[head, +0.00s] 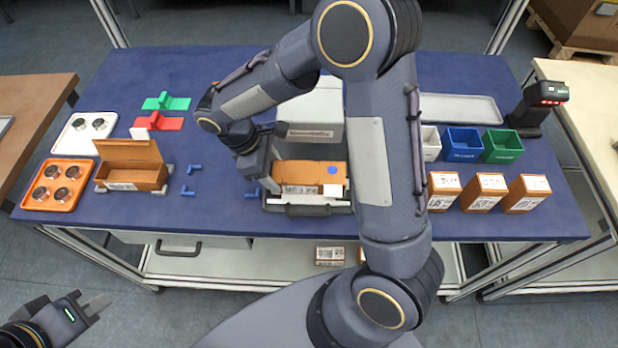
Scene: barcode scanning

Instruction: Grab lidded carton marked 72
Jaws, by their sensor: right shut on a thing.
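A brown carton (310,174) with a white label and a blue dot sits in or over an open grey case (296,210) at mid-table. My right gripper (268,176) reaches down at its left end and is shut on it; the fingertips are partly hidden. I cannot read the number 72 on either. My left gripper (92,306) is open and empty at the bottom left, off the table.
Several blue corner pieces (194,169) lie beside the cartons. Trays with round parts (57,185) stand at left. White, blue (463,144) and green bins, three small boxes (484,192) and a scanner (538,106) stand at right. My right arm hides part of the middle.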

